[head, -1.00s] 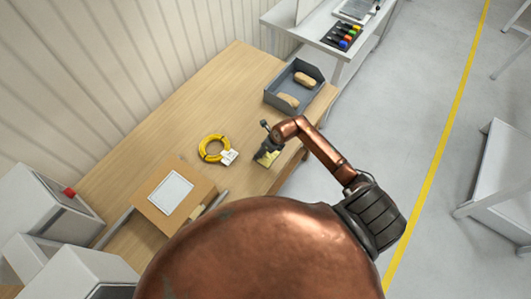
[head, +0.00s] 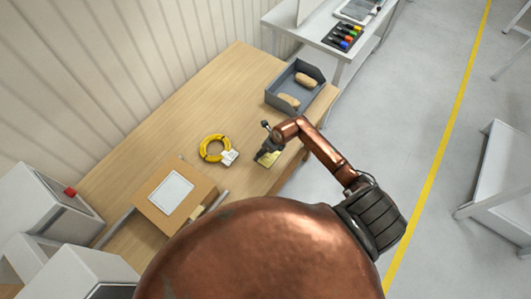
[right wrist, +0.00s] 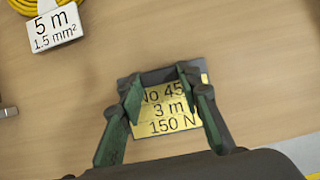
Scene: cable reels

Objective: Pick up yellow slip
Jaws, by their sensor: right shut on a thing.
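The yellow slip (right wrist: 168,112) is a small flat card with dark print reading "No 45", "3 m" and "150 N". In the right wrist view it lies between the fingers of my right gripper (right wrist: 160,88), with a dark band along its far edge. My right gripper is shut on the slip, at or just above the wooden table (head: 225,100). In the head view the slip (head: 270,160) shows under my right gripper (head: 267,150), near the table's right edge. The fingers cover part of the print. My left gripper is not in view.
A yellow cable coil (head: 204,149) with a white tag (head: 229,158) lies left of the slip. A grey bin (head: 278,103) holding tan objects stands at the far end. A cardboard box (head: 150,196) with a white sheet sits nearer. Bare table lies between coil and bin.

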